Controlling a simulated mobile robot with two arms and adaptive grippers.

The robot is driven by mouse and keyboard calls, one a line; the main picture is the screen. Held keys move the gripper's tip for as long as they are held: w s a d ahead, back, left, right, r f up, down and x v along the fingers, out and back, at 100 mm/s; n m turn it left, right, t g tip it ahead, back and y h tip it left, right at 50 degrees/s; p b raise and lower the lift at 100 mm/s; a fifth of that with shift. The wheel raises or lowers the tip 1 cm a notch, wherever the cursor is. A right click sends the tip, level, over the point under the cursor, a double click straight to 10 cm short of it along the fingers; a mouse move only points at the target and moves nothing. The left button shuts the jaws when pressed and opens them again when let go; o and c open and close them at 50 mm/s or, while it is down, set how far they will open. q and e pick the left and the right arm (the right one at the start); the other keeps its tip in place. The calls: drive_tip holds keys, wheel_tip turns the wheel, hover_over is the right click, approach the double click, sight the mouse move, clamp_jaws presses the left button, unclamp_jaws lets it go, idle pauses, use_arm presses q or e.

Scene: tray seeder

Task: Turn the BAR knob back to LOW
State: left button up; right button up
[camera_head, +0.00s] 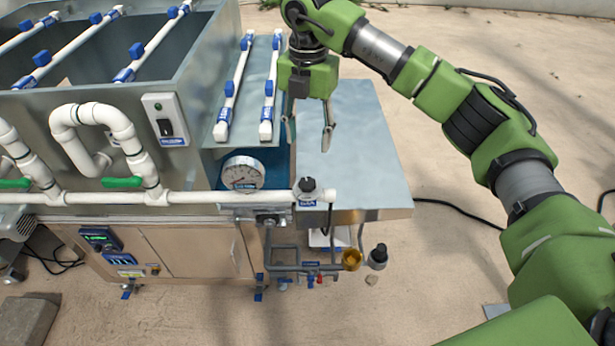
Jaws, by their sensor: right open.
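A black knob (307,185) sits on a white block with a blue label at the right end of the white pipe. It is likely the BAR knob, but its label and pointer are too small to read. A round white pressure gauge (243,173) is to its left. My right gripper (309,142) is open and empty, pointing down above the metal side table, behind the knob in the picture and apart from it. My left gripper is not in view.
The metal side table (365,150) is bare. White tubes with blue clips (232,90) lie left of my gripper. A white switch box (166,119) and green-handled valves (122,182) are further left. Small parts hang on a rack (300,265) below the knob.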

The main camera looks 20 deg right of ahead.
sight(307, 182)
wheel_tip(307, 182, down, 12)
drive_tip(key=p, duration=0.4)
drive_tip(key=shift+a, duration=0.1)
drive_tip(key=shift+f, duration=0.65)
drive_tip(key=c, duration=1.1)
